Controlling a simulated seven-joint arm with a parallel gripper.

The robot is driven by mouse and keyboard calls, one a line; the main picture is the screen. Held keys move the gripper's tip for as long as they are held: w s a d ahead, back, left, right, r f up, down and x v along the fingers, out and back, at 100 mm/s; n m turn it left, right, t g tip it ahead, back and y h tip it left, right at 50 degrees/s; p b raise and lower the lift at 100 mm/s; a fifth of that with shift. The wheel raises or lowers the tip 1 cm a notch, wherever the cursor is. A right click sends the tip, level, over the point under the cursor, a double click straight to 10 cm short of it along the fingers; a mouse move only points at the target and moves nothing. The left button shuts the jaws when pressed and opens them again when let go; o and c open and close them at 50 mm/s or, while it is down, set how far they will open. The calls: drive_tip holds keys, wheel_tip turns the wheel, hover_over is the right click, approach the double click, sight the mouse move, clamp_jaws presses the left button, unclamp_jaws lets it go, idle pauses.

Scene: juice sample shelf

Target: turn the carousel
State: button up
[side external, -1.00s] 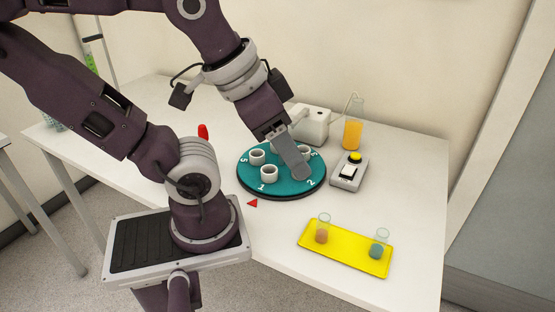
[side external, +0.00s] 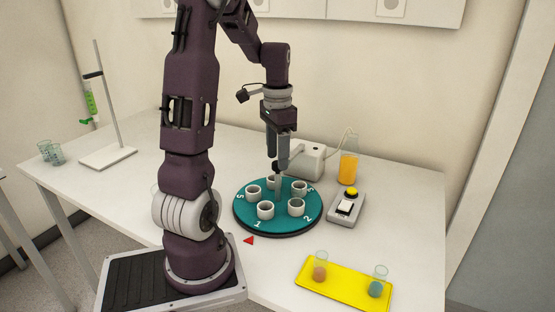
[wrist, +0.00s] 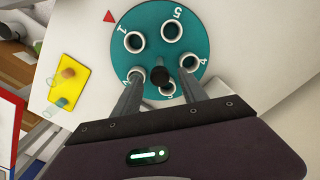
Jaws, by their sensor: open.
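The carousel is a round teal disc (side external: 280,221) with a dark edge, and it also shows in the wrist view (wrist: 152,52). It carries several white cups and printed numbers. Number 1 lies nearest the red triangle (side external: 248,240) on the table. My gripper (side external: 280,168) points down over the middle of the disc. In the wrist view its two fingers (wrist: 161,73) are apart, with the dark central knob (wrist: 160,76) showing between them. I cannot tell whether the fingertips are level with the knob or above it. The cup nearest my palm is partly hidden.
A yellow tray (side external: 338,292) with two small vials lies at the front right. A grey button box (side external: 346,205), a white device (side external: 308,165) and an orange-filled tube (side external: 348,170) stand right of and behind the disc. A lab stand (side external: 108,157) is at the left.

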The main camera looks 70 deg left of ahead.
drive_tip(key=shift+f, duration=0.85)
clamp_jaws()
idle(0.8)
